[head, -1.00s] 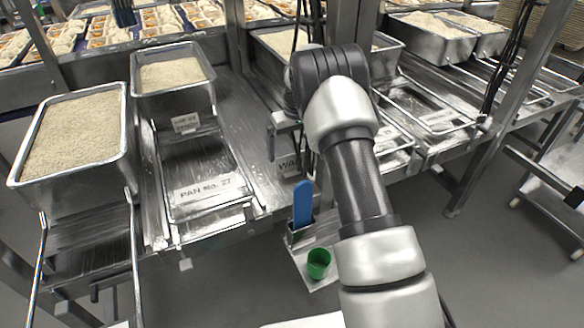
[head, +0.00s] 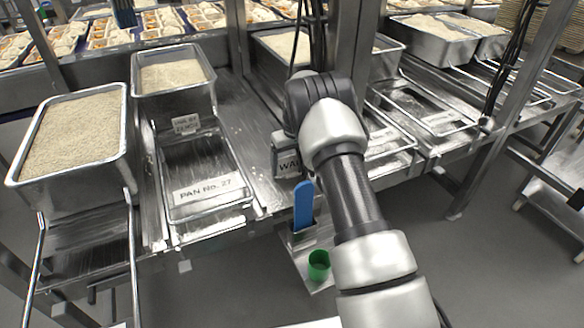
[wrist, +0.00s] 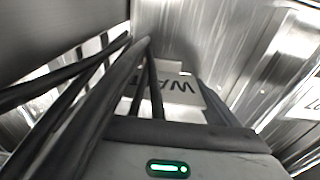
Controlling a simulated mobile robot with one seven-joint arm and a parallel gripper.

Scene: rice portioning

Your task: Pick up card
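A white card with dark letters beginning "WA" (head: 288,166) shows just below my gripper (head: 284,145) in the head view, partly hidden by it. In the wrist view the same card (wrist: 178,92) appears upside down beyond the gripper body, partly covered by dark cables. The gripper body with a green light (wrist: 185,150) fills the bottom of the wrist view. Its fingertips are hidden, so I cannot tell whether it is open or shut, or whether it touches the card. Another card, "PAN No. 27" (head: 208,189), lies on the metal rack to the left.
A blue-handled tool (head: 304,205) and green cup (head: 319,265) are below the gripper. A metal post (head: 352,50) stands behind my arm.

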